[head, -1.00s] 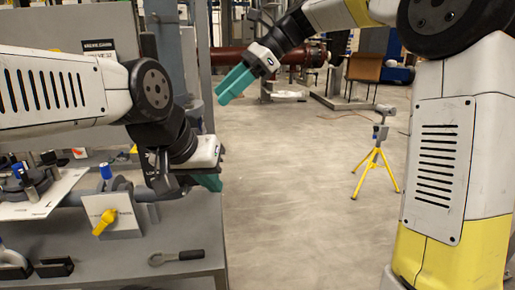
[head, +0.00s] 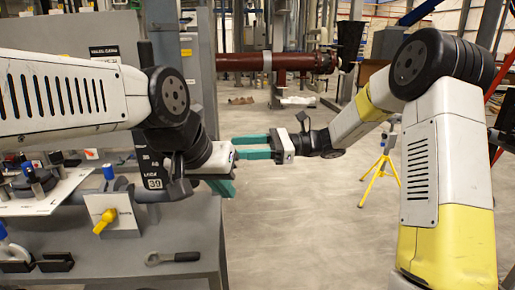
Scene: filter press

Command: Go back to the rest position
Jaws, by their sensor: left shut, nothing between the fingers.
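My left gripper (head: 226,187) shows to the right of the grey bench, with its teal fingers shut and empty, pointing down and right. The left arm comes in from the left, over the bench. My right gripper (head: 238,147) is just above and to the right of the left one in the picture. Its two teal fingers point left with a gap between them, and nothing shows in it. I cannot tell how far apart in depth the two grippers are.
The grey bench (head: 150,250) holds a yellow-handled valve (head: 105,221), a wrench (head: 172,258) and a white plate (head: 45,205). A yellow tripod (head: 380,165) stands on the floor behind my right arm. A red-brown pipe (head: 285,62) crosses the back. The middle floor is clear.

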